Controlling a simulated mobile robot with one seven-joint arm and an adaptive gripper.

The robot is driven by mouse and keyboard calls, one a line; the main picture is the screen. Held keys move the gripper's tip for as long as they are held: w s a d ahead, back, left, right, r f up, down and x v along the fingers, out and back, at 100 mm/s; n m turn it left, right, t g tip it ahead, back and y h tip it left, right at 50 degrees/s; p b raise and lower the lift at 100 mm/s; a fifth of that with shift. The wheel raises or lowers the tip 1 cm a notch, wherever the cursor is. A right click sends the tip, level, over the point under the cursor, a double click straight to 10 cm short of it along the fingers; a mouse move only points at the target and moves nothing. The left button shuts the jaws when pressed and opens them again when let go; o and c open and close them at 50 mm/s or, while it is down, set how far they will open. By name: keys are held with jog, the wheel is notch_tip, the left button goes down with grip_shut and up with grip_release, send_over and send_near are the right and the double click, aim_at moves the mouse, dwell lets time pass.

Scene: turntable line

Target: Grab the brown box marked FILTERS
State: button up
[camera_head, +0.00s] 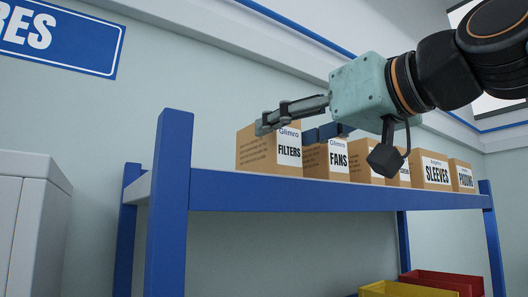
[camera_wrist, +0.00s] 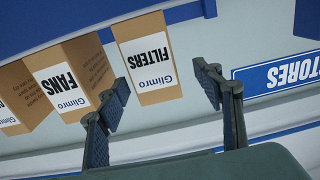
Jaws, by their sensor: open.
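The brown box marked FILTERS (camera_head: 256,157) stands upright at the left end of the row on the blue-edged shelf (camera_head: 330,194). Its white label faces outward. In the wrist view the FILTERS box (camera_wrist: 148,58) appears upside down, beyond and between the finger tips. My gripper (camera_head: 287,131) is open and empty. In the head view its fingers overlap the top of the FILTERS box. In the wrist view the fingers of my gripper (camera_wrist: 161,76) are spread wide, with a finger toward each side of the box. I cannot tell whether they touch it.
The FANS box (camera_head: 338,163) stands close beside FILTERS, with a gap visible in the wrist view. SLEEVES (camera_head: 431,170) and other boxes continue the row rightward. A blue post (camera_head: 170,200) rises at the shelf's left end. Yellow (camera_head: 400,289) and red (camera_head: 450,281) bins sit below.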

aim_at(266, 147)
jog(key=x, duration=0.2)
jog(key=p+x, duration=0.1)
jog(key=x, duration=0.2)
jog(key=f+p+x, duration=0.1)
jog(key=x, duration=0.2)
jog(key=shift+w+d, duration=0.15)
jog(key=shift+d, duration=0.1)
jog(key=c, duration=1.5)
